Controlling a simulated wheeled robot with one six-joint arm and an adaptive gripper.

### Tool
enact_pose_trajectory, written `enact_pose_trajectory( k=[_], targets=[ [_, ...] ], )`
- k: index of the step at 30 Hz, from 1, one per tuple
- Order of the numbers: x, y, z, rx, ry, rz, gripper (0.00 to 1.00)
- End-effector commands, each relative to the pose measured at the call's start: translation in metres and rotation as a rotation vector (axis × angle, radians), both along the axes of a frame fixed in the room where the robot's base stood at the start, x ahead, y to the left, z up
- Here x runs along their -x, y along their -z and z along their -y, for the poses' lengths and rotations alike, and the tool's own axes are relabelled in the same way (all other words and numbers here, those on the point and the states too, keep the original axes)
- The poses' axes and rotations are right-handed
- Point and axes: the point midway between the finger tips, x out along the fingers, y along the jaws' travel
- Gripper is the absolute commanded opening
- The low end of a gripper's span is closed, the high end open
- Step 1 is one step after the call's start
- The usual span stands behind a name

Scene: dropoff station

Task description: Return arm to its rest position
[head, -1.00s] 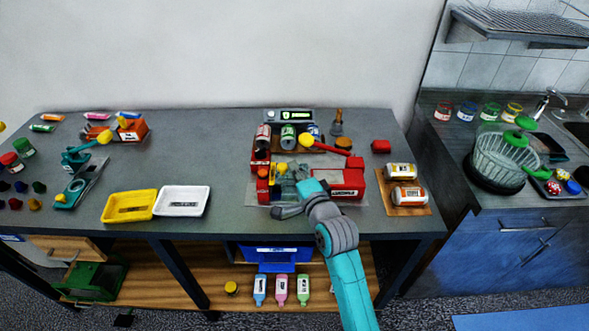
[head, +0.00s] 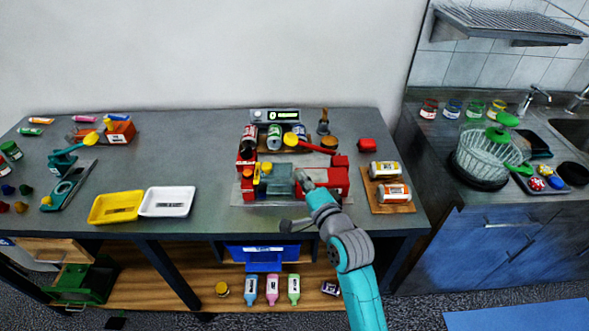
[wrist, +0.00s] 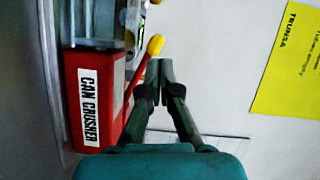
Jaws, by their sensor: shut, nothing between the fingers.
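My gripper (wrist: 162,72) shows in the wrist view with its two dark fingers together and nothing between them. In that view it points past the red can crusher (wrist: 92,106), which lies just to its left. A red lever with a yellow knob (wrist: 155,45) is close to the left of the fingertips, apparently apart from them. In the head view my teal and grey arm reaches up from the lower right to the front of the can crusher (head: 335,182). My fingertips cannot be made out clearly there.
A wooden board (head: 376,202) with two cans is right of the crusher. Yellow (head: 117,207) and white (head: 167,202) trays lie to the left. Cans stand behind the crusher. A shelf (head: 200,287) with bottles is below. A yellow sheet (wrist: 290,65) shows in the wrist view.

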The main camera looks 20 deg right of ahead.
Motion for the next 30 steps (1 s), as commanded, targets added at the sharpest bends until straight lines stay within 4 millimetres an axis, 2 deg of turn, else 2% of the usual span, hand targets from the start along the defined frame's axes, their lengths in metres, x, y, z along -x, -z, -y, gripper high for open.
enact_pose_trajectory(
  k=[3, 7, 18, 20, 23, 30],
  targets=[
    [0.020, 0.000, 0.002, 0.000, 0.000, -0.001, 0.00],
    [0.035, -0.001, 0.004, -0.001, 0.001, -0.002, 0.00],
    [0.047, 0.001, 0.004, 0.006, 0.002, -0.003, 0.00],
    [0.052, 0.007, 0.004, 0.022, 0.005, -0.006, 0.00],
    [0.070, 0.024, 0.003, 0.073, 0.012, -0.017, 0.00],
    [0.143, 0.075, 0.001, 0.292, 0.031, -0.050, 0.00]
  ],
)
